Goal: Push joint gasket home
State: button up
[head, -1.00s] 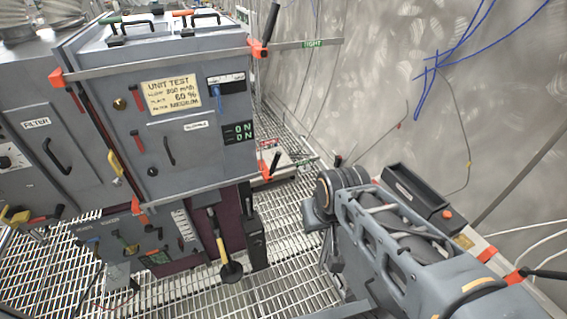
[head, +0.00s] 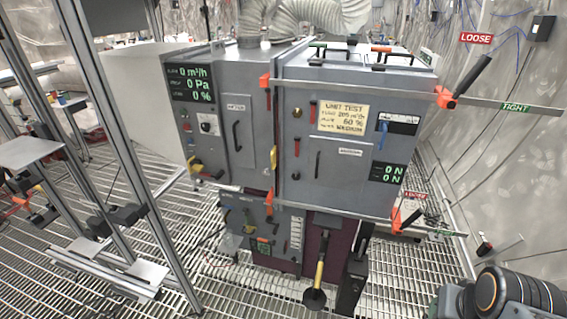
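A grey filter unit (head: 222,120) and a grey test unit (head: 345,160) stand side by side, with a narrow vertical seam between them. I cannot make out a gasket at that seam. An upper clamp bar (head: 350,88) with orange ends crosses the test unit. Its black lever (head: 472,78) tilts up toward a red LOOSE sign (head: 476,38); a green TIGHT label (head: 515,107) is at right. A lower clamp (head: 400,219) has LOOSE and TIGHT labels nearby. Only a dark round joint of my arm shows at bottom right; my gripper is not in view.
A yellow-and-black handled tool (head: 318,280) stands before the units. A metal frame (head: 125,150) with shelves rises at left. Grated floor (head: 225,290) is open in front. White ducts (head: 300,20) run behind the units. A crumpled metal wall (head: 500,170) bounds the right.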

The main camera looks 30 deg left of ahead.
aim_at(277, 151)
jog(key=z, duration=0.1)
jog(key=k, duration=0.95)
jog(key=u, duration=1.25)
jog(key=i, duration=1.2)
jog(key=u, duration=0.2)
